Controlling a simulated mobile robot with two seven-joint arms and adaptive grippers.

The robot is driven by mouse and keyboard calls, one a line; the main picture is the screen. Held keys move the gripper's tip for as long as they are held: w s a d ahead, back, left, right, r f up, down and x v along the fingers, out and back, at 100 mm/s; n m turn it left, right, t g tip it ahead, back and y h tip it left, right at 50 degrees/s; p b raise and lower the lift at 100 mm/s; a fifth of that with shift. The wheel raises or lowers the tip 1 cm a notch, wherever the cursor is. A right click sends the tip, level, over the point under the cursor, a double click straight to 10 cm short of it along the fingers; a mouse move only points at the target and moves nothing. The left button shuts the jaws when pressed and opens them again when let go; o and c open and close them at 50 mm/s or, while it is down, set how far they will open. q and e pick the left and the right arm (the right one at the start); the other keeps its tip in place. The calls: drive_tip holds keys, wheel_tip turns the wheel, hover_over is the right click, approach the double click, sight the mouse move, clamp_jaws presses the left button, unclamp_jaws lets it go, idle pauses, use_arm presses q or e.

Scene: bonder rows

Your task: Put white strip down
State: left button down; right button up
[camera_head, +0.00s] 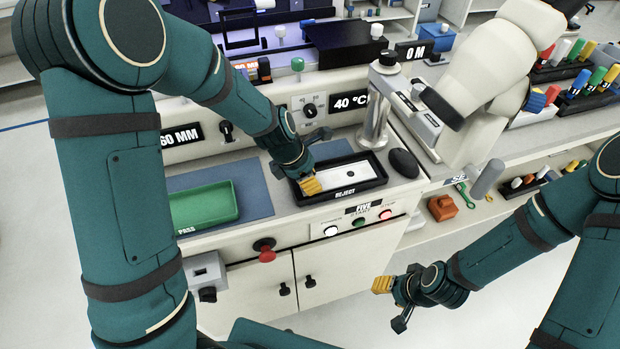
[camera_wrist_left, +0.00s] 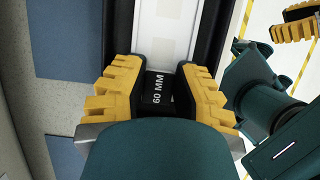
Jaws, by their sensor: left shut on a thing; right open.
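My left gripper (camera_head: 311,186) is at the left end of that tray, shut on the strip's near end. In the left wrist view the yellow fingertips of the left gripper (camera_wrist_left: 155,95) stand either side of a black end marked 60 MM (camera_wrist_left: 158,92), and the white strip (camera_wrist_left: 165,30) runs away from it. My right gripper (camera_head: 393,302) is open and empty, out in front of the bench.
A green PASS tray (camera_head: 205,206) sits on a blue mat (camera_head: 252,184) to the left. A black rounded object (camera_head: 404,163) and a metal post (camera_head: 376,110) stand close to the reject tray. Lit buttons and a red knob (camera_head: 267,255) are on the bench front.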

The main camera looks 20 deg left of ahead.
use_arm(q)
drive_tip(key=c, duration=0.8)
unclamp_jaws()
drive_tip(key=shift+f, duration=0.15)
drive_tip(key=shift+c, duration=0.2)
drive_tip(key=shift+a+r, duration=0.1)
drive_tip(key=shift+r, duration=0.35)
drive_tip(key=p+v, duration=0.5)
drive_tip(key=v, duration=0.6)
drive_tip(key=shift+r, duration=0.2)
drive_tip(key=shift+s+a, duration=0.1)
drive_tip(key=shift+s, duration=0.05)
